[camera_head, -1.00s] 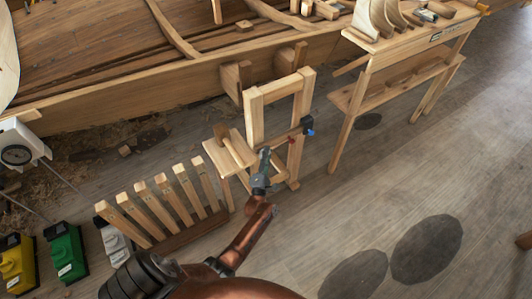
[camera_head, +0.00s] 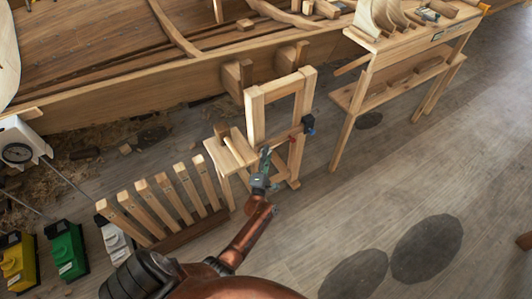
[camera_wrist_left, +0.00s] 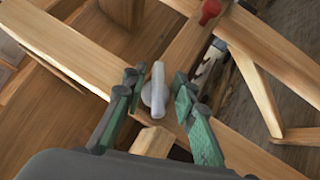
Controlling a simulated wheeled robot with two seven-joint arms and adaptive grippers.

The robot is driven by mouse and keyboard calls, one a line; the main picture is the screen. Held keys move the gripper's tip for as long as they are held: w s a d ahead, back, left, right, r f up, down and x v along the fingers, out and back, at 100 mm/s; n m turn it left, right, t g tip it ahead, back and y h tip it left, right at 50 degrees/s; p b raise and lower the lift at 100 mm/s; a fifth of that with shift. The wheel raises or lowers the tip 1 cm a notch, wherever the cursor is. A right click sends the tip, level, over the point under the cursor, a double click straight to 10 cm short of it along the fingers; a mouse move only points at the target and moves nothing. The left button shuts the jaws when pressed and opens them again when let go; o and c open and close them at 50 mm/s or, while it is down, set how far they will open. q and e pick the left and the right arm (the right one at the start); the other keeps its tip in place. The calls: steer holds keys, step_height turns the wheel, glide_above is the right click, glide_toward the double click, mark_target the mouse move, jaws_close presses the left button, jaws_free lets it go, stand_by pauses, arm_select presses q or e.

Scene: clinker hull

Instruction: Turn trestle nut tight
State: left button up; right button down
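The wooden trestle (camera_head: 255,118) stands upright beside the hull in the head view. In the left wrist view, the pale grey wing-shaped nut (camera_wrist_left: 158,88) sits on a round base against a trestle beam (camera_wrist_left: 75,58). My left gripper (camera_head: 264,158) reaches the front of the trestle. In the left wrist view its green fingers (camera_wrist_left: 158,82) are spread, one on each side of the nut. A gap shows on both sides, so the fingers look apart from it. The nut is too small to make out in the head view. My right gripper is not in view.
A red knob (camera_wrist_left: 210,11) is near the nut. A black and blue clamp part (camera_head: 308,125) is on the trestle's right post. A small stool with a mallet (camera_head: 239,147) stands left, and a slatted rack (camera_head: 165,205) nearer. Open floor (camera_head: 330,215) lies to the right.

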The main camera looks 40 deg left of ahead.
arm_select(q)
steer(key=v, duration=1.2)
steer(key=shift+w, duration=0.1)
